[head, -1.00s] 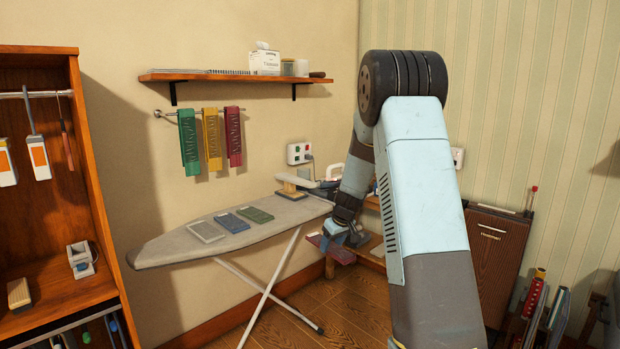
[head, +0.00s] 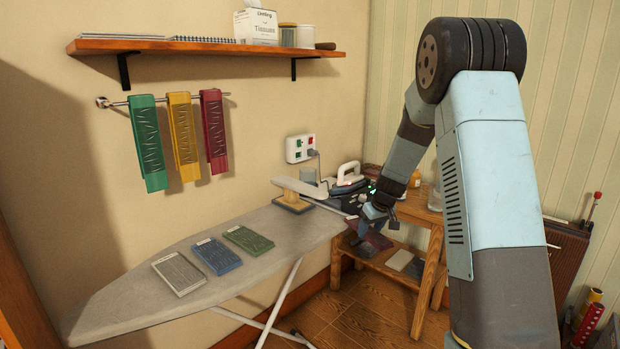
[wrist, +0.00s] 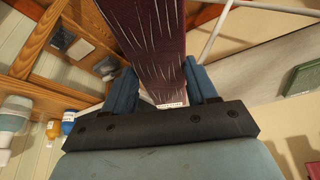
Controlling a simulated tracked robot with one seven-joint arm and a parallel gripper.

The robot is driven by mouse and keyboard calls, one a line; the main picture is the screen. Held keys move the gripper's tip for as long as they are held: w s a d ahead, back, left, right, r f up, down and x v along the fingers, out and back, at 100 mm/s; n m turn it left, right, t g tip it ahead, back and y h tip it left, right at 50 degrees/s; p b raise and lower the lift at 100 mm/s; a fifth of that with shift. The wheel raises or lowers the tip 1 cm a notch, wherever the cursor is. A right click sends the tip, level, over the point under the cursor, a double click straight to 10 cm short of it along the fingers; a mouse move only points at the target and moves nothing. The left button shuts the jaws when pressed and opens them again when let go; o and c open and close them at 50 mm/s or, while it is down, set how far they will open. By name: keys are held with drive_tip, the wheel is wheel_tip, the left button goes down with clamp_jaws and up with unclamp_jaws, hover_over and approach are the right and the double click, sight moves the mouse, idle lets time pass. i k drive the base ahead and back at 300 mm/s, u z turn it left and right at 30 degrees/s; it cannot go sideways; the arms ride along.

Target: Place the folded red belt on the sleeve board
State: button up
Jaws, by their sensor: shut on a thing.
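My gripper (head: 374,216) is shut on a dark red folded strip, which I take as the folded red belt (head: 378,240). In the wrist view the belt (wrist: 150,35) sticks out between the blue fingers, with pale lines and a small white label at the near end. The sleeve board (head: 301,188) stands at the far right end of the ironing board (head: 240,286), a narrow pale top on a wooden base. Its top looks bare. My gripper and the belt are to its right and lower in the picture, apart from it, beyond the ironing board's edge.
Grey (head: 178,273), blue (head: 217,256) and green (head: 248,239) folded pieces lie on the ironing board. An iron (head: 349,175) stands behind the sleeve board. A wooden stand (head: 432,216) is at the right. Green, yellow and red strips hang from a wall rail (head: 120,102) below a shelf (head: 200,47).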

sight(298, 183)
drive_tip(key=u, duration=0.1)
drive_tip(key=i, duration=1)
drive_tip(key=u, duration=0.65)
